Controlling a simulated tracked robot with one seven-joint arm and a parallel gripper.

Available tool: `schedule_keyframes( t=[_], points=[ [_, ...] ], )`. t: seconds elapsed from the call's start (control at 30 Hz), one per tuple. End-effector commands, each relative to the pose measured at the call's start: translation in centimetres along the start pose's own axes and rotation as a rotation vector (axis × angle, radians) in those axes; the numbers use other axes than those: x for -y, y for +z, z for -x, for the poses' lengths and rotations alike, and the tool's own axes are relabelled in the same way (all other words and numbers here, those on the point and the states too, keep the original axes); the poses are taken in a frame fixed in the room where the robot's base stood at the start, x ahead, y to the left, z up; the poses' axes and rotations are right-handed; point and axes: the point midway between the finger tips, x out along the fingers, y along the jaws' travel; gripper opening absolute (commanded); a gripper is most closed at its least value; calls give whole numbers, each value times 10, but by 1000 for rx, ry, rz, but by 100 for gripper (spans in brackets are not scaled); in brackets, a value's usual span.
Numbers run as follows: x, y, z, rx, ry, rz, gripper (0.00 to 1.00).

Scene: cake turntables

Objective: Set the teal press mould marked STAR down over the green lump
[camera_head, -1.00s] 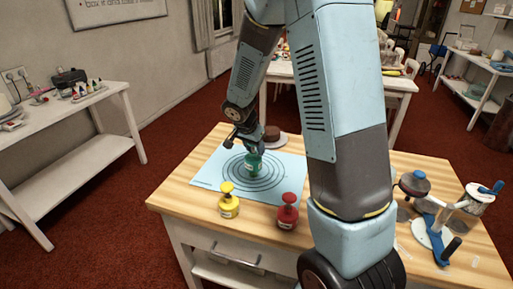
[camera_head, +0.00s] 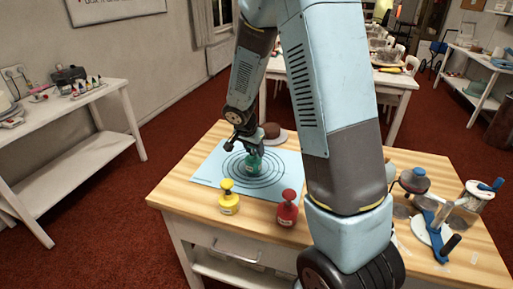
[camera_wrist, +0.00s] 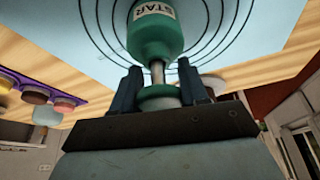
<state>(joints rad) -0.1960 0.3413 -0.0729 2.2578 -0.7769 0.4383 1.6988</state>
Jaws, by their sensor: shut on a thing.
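The teal press mould marked STAR (camera_head: 254,166) is upright over the ringed pale blue mat (camera_head: 207,178) in the head view. In the wrist view the teal mould (camera_wrist: 155,38) shows its STAR label and a metal stem. My gripper (camera_head: 250,150) is shut on its handle from above; its two dark fingers (camera_wrist: 160,88) flank the stem and green knob in the wrist view. The green lump does not show in either view; the mould or arm may hide it. I cannot tell whether the mould touches the mat.
A yellow press (camera_head: 229,203) and a red press (camera_head: 288,213) stand near the front edge of the wooden table (camera_head: 180,190). A brown cake (camera_head: 271,130) is behind the mat. A blue-handled device (camera_head: 432,222) stands at the right.

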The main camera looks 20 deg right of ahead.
Motion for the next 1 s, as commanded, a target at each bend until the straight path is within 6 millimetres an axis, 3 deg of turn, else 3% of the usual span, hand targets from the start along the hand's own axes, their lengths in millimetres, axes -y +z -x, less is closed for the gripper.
schedule_keyframes(
  t=[0.63, 0.67, 0.93, 1.0],
  points=[
    [0, 6, -15, 0, 0, 0, 0],
    [0, 6, -14, 0, 0, 0, 45],
    [0, 6, -14, 0, 0, -1, 71],
    [0, 6, -14, 0, 0, -1, 73]
  ],
)
